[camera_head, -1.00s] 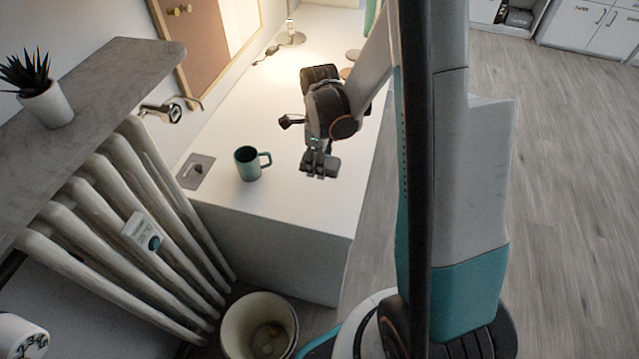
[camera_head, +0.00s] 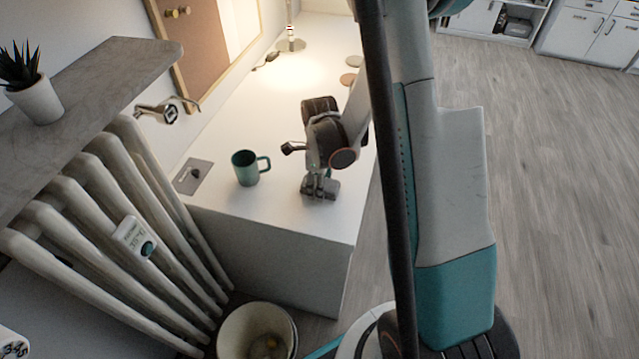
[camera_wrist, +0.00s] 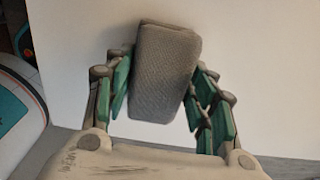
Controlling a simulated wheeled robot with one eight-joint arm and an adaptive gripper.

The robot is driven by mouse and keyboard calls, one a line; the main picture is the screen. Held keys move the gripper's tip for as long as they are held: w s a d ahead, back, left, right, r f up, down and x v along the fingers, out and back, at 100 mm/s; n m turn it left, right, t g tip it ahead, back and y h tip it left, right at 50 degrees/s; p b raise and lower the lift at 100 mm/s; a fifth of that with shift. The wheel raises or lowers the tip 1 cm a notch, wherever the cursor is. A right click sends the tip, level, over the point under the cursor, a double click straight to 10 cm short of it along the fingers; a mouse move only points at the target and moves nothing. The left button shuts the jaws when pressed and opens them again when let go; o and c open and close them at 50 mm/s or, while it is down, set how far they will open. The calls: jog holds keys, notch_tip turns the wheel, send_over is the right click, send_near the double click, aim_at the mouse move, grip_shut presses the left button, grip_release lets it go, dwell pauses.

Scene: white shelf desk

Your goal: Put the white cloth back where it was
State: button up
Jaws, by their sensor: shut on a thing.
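A folded, woven cloth (camera_wrist: 165,75), greyish in this light, is between the green-padded fingers of my gripper (camera_wrist: 163,88) in the wrist view. My gripper is shut on it, and the cloth lies slightly tilted over the white desk top. In the head view my gripper (camera_head: 320,184) is low over the near right part of the white desk (camera_head: 230,205), to the right of the mug. Only a small grey bit of the cloth can be made out there. Whether it touches the desk top I cannot tell.
A teal mug (camera_head: 245,170) stands left of my gripper, its handle toward it. A grey plate (camera_head: 193,177) is set near the desk's left edge. A lamp base (camera_head: 290,45) and round coasters (camera_head: 350,78) are farther back. A bin (camera_head: 257,335) stands below the desk's front.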

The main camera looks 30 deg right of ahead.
jog(key=o, duration=1.4)
jog(key=shift+f, duration=0.1)
jog(key=s+a+r+n+t+p, duration=0.25)
jog(key=r+n, duration=0.35)
jog(key=r, duration=0.7)
jog(key=s+a+r+n+t+p, duration=0.1)
jog(key=s+a+r+n+p, duration=0.3)
jog(key=r, duration=0.8)
jog(key=shift+s+a+r+n+t+b, duration=0.15)
jog(key=shift+s+a+r+n+t, duration=0.8)
jog(key=shift+n, duration=1.9)
jog(key=shift+s+a+r+n+t+b, duration=0.25)
jog(key=shift+s+r+n, duration=1.4)
jog(key=shift+n, duration=1.15)
jog(key=shift+s+a+r+n+t+b, duration=0.1)
jog(key=shift+s+a+r+n+t, duration=0.9)
jog(key=shift+n, duration=1.85)
jog(key=shift+s+d+r+g, duration=0.2)
jog(key=shift+s+d+g, duration=0.15)
jog(key=shift+s, duration=0.05)
